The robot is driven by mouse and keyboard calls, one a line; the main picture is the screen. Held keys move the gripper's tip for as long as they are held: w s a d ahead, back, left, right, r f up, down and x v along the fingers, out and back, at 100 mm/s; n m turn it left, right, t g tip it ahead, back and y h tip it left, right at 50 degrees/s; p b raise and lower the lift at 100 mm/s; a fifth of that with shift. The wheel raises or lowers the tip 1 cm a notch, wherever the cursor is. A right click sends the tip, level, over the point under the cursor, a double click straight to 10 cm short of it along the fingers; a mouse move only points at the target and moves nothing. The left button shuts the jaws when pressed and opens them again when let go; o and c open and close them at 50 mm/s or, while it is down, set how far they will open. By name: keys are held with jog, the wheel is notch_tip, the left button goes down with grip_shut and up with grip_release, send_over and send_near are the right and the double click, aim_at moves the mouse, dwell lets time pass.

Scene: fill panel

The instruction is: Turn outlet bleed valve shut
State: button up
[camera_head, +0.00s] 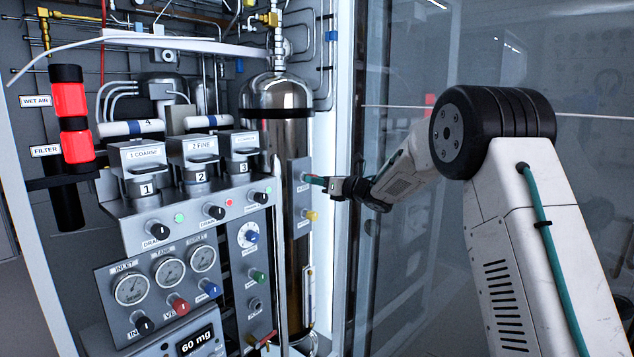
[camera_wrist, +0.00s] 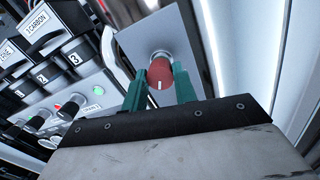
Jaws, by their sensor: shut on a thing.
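A red knob (camera_wrist: 159,73) with a white line mark sits on a grey upright plate (camera_wrist: 193,38) beside the steel cylinder. My gripper (camera_wrist: 160,88) has its two teal fingers on either side of the knob and is shut on it. In the wrist view the white mark is at the knob's lower edge. In the head view my gripper (camera_head: 314,181) reaches in from the right to the same plate (camera_head: 299,165), and its fingers mostly hide the knob. The small label by the knob is too small to read, so I cannot confirm its name.
A yellow knob (camera_head: 311,215) sits just below on the same plate. The steel cylinder (camera_head: 278,140) stands behind the plate. To the left are gauges (camera_head: 169,270), numbered canisters (camera_head: 196,165) and several knobs. A glass door (camera_head: 385,100) stands close to my arm.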

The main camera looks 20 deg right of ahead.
jog(key=shift+s+f+m+t+h, duration=0.15)
jog(key=shift+m+h, duration=0.1)
jog(key=shift+m, duration=5)
jog(key=shift+w+f+m+t+h, duration=0.1)
jog(key=shift+m+h, duration=0.2)
jog(key=shift+m, duration=5)
jog(key=shift+s+f+m+t+h, duration=0.15)
jog(key=shift+m+h, duration=0.1)
jog(key=shift+m, duration=5)
jog(key=shift+a+r, duration=0.1)
jog(key=o, duration=1)
jog(key=shift+c, duration=0.2)
jog(key=shift+r, duration=0.15)
